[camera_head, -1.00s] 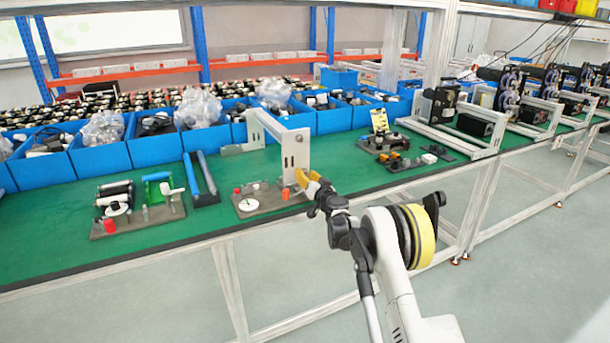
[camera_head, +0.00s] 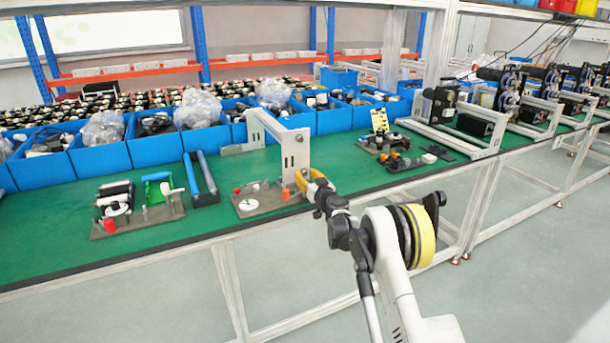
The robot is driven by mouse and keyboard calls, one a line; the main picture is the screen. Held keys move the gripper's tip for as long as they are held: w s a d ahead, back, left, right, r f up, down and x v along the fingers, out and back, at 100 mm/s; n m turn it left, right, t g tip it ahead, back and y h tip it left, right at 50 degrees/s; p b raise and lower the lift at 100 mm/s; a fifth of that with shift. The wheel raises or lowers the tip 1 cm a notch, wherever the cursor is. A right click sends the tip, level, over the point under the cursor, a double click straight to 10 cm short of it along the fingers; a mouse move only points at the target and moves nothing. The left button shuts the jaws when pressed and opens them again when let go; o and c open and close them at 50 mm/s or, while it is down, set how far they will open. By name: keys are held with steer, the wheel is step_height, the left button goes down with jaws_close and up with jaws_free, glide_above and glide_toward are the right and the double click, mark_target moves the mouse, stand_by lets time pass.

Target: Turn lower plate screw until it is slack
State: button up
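The upright metal plate (camera_head: 294,150) stands at the front end of a grey frame on the green bench, with small dark marks on its face. My gripper (camera_head: 301,180) has yellow fingers and is at the lower part of this plate, by its right edge. The fingers curve round with a gap between them; the tips overlap the plate in the picture. The lower plate screw cannot be made out; it is small or hidden by the fingers. I cannot tell whether the tips touch or hold it.
A base board (camera_head: 262,203) with a white disc and red parts lies left of my gripper. Another board (camera_head: 137,217) with rollers lies further left. A small fixture (camera_head: 396,152) stands to the right. Blue bins (camera_head: 155,149) line the back. Green bench (camera_head: 45,245) is clear at front left.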

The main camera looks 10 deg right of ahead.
steer(key=shift+s+d, duration=0.25)
steer(key=shift+s, duration=1)
steer(key=shift+s+d, duration=0.25)
steer(key=shift+s, duration=1)
steer(key=shift+r, duration=0.1)
